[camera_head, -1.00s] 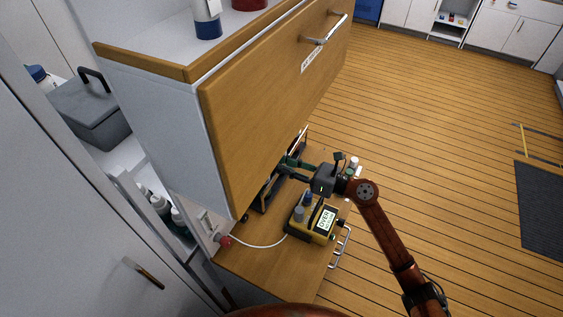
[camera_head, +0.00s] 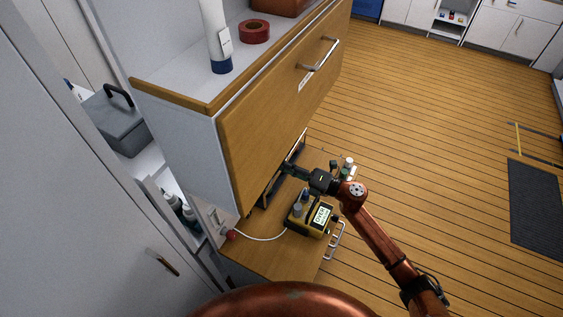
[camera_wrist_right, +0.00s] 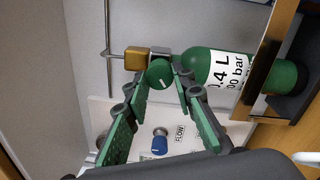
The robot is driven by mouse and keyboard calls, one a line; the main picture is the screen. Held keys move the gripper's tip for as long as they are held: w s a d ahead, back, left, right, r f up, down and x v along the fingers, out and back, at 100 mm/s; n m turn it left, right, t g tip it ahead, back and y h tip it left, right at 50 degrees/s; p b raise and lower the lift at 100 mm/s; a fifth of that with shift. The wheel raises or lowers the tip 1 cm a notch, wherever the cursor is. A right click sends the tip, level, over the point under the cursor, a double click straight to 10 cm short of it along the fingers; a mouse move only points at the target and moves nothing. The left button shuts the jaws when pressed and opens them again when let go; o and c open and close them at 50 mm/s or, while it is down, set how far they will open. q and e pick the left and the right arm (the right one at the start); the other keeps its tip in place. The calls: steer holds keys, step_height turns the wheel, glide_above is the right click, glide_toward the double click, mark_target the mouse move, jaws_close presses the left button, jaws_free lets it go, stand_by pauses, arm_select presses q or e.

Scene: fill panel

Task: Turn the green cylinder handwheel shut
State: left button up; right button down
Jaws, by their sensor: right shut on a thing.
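The green cylinder (camera_wrist_right: 207,70) lies on its side in the right wrist view, with a white label reading in part "4 L" and "00 bar". A brass-coloured block (camera_wrist_right: 138,59) sits at its valve end. The round green handwheel (camera_wrist_right: 159,73) faces the camera there. My right gripper (camera_wrist_right: 158,80) is shut on the handwheel, one green finger on each side of its rim. In the head view my right gripper (camera_head: 285,169) reaches under the wooden cabinet front, which hides the cylinder and handwheel. My left gripper is in neither view.
A white panel (camera_wrist_right: 183,140) with a blue knob (camera_wrist_right: 159,143) and a "FLOW" label lies behind the fingers. A yellow meter (camera_head: 310,219) with a white cable stands on the wooden worktop (camera_head: 262,262) beside my right arm. The wooden cabinet front (camera_head: 275,110) overhangs the gripper.

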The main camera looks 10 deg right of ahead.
steer(key=shift+r+m+t+h+p, duration=0.1)
steer(key=shift+m+t+h+p, duration=0.1)
steer(key=shift+m+p, duration=5.25)
steer(key=shift+r+m+t+h+p, duration=0.15)
steer(key=shift+m+p, duration=3.3)
steer(key=shift+m, duration=4)
steer(key=shift+f, duration=0.15)
steer(key=c, duration=1.6)
jaws_free()
